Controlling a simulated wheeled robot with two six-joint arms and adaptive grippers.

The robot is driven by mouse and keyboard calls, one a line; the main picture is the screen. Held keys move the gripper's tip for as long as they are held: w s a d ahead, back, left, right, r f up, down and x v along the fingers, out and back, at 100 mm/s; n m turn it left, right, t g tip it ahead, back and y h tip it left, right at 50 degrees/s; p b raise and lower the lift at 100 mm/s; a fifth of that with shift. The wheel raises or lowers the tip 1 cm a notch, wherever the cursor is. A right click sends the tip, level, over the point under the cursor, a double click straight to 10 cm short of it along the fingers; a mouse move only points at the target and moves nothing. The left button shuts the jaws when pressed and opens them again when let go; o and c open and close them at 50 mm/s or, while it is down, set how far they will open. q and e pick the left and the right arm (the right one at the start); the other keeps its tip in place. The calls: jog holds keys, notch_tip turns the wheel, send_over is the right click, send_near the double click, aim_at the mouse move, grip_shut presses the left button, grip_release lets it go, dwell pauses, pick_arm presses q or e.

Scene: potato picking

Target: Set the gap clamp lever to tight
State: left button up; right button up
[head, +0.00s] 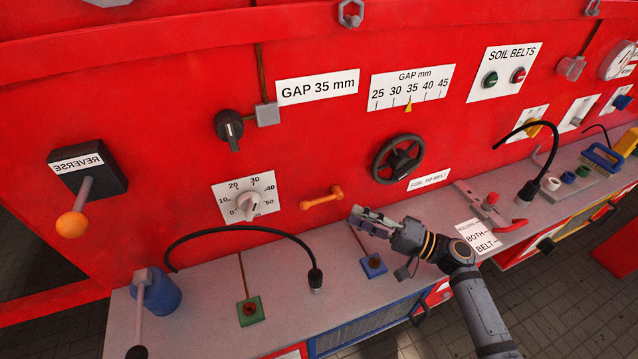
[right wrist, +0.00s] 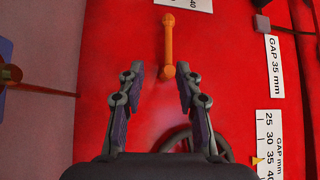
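A small orange lever (head: 321,197) is on the red panel, below the handwheel and to its left; I take it as the clamp lever, though no label on it is readable. It lies nearly level, its right end slightly higher. In the right wrist view the orange lever (right wrist: 168,42) has its near end between the fingertips in the picture. My right gripper (head: 358,218) is open and empty, just right of and below the lever, apart from it in the head view. The right gripper's fingers (right wrist: 160,78) show spread in the wrist view. My left gripper is not in view.
A black handwheel (head: 398,159) sits above the right gripper. A numbered dial (head: 249,205) is left of the lever. The grey ledge (head: 205,305) holds a bent black lamp (head: 315,278), a blue block (head: 373,266) and a green block (head: 250,311). The gap scale (head: 412,87) points near 35.

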aim_at(318, 201)
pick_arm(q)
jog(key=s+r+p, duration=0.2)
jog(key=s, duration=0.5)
pick_arm(e)
jog(key=a, duration=0.2)
jog(key=w+a+r+p, duration=0.1)
jog(key=a, duration=0.1)
jog(key=a+r+p, duration=0.1)
jog(key=a, duration=0.1)
jog(key=shift+w+a+r, duration=0.2)
jog(key=shift+r, duration=0.05)
jog(key=p+x, duration=0.1)
jog(key=x, duration=0.2)
jog(key=shift+f, duration=0.15)
jog(key=shift+a+f, duration=0.1)
jog(key=shift+c, duration=0.4)
grip_shut()
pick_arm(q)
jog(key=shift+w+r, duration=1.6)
